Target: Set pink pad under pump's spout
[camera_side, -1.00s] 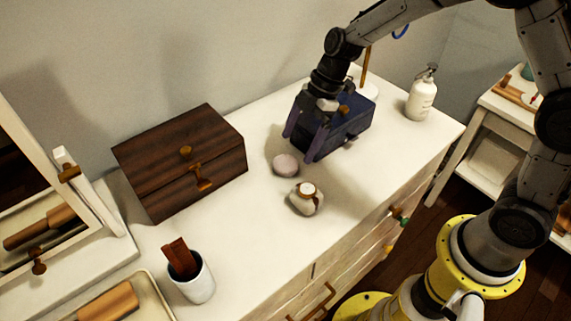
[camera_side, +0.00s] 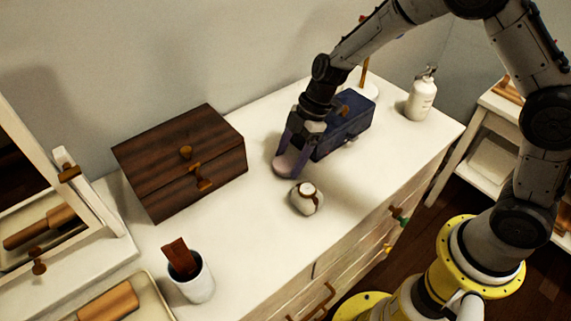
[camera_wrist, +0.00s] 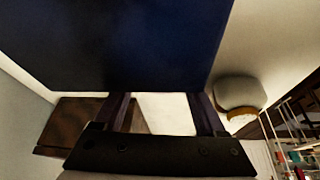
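The pink pad (camera_side: 284,168) is a small, round disc lying on the white dresser top in the side view. My gripper (camera_side: 291,167) is low over it, pointing down, with its two purple fingers spread on either side of the pad. The wrist view also shows my gripper's fingers (camera_wrist: 162,104) wide apart; I cannot make out the pad there. The pump bottle (camera_side: 421,97) is white and stands upright at the back right of the dresser, well apart from my gripper. Its spout is too small to read clearly.
A dark blue box (camera_side: 344,122) stands close to the right of my gripper. A small white jar with a brown band (camera_side: 307,198) sits just in front. A wooden box (camera_side: 180,160) is at left, and a white cup (camera_side: 192,283) at front left.

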